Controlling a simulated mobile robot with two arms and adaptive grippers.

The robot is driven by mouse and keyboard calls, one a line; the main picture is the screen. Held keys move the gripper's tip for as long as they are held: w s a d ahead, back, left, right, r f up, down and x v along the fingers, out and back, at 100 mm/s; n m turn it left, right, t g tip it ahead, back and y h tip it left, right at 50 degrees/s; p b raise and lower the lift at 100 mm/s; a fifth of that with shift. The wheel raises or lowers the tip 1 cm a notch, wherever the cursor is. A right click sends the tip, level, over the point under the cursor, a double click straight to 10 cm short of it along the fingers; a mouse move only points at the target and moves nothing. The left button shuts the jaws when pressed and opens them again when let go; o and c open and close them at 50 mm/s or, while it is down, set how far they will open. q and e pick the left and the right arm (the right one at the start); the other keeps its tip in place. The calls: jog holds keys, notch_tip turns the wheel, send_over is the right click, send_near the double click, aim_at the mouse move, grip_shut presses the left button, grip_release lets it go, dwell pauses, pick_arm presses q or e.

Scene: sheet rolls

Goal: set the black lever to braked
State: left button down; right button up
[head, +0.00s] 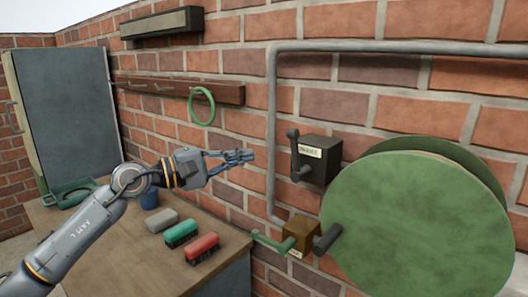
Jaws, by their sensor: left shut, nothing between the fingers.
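The black lever (295,153) is on the front of a dark box (322,160) fixed to the brick wall. Its round knob points up and its pivot is near the box's lower left. A pale label (310,151) on the box is too small to read surely. My left gripper (248,156) is shut and empty, left of the lever at about its height in the picture and apart from it. My right gripper is not in view.
A large green disc (415,230) stands at the right. A brass box (301,232) with a green handle (270,242) is below the dark box. A grey pipe (271,120) runs between gripper and lever. Red, green and grey blocks lie on the bench (120,245).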

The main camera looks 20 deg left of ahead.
pick_arm(q)
jog(key=shift+v, duration=1.4)
